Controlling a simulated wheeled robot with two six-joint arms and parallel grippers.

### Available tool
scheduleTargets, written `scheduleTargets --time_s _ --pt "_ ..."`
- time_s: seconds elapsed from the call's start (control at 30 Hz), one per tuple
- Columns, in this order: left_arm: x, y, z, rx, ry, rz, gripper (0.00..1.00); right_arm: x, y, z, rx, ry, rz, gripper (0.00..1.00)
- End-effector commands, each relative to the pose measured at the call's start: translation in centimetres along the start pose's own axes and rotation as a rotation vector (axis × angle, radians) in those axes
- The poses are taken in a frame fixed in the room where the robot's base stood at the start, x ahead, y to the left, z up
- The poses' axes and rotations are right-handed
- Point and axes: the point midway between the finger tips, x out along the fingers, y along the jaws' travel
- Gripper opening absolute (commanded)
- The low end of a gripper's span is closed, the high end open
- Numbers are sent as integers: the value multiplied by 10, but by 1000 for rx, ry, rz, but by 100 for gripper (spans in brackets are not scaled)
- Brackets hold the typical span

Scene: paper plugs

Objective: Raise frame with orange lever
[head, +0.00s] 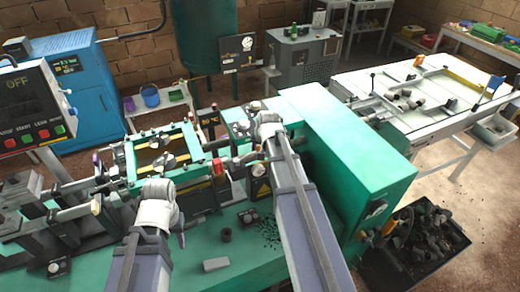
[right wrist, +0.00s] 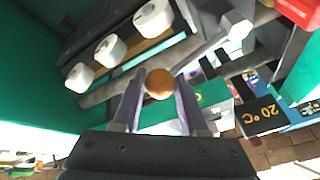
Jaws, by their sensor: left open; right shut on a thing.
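The orange lever's round knob (right wrist: 160,84) is between the two fingers of my right gripper (right wrist: 160,94) in the right wrist view, and the gripper is shut on it. In the head view my right gripper (head: 262,110) is beside the green machine housing, and the knob is hidden there. The green frame (head: 130,165) with yellow bars lies roughly level on the machine, left of my right gripper. My left gripper (head: 158,186) is open at the front edge of the frame; its fingertips are mostly hidden by its own wrist.
The large green housing (head: 345,150) stands just right of my right arm. A red block (head: 218,166) sits between the frame and my right gripper. A control panel (head: 30,110) is at the left.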

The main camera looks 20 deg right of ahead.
Motion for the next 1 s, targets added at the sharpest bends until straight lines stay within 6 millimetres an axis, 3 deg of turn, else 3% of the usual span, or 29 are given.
scheduleTargets --time_s 0.03,0.33,1.0 --pt "0 0 0 0 0 0 45 0 0 0 0 0 0 32" --pt "0 0 0 0 0 0 45 0 0 0 0 0 0 0" --pt "0 0 0 0 0 0 45 0 0 0 0 0 0 0"
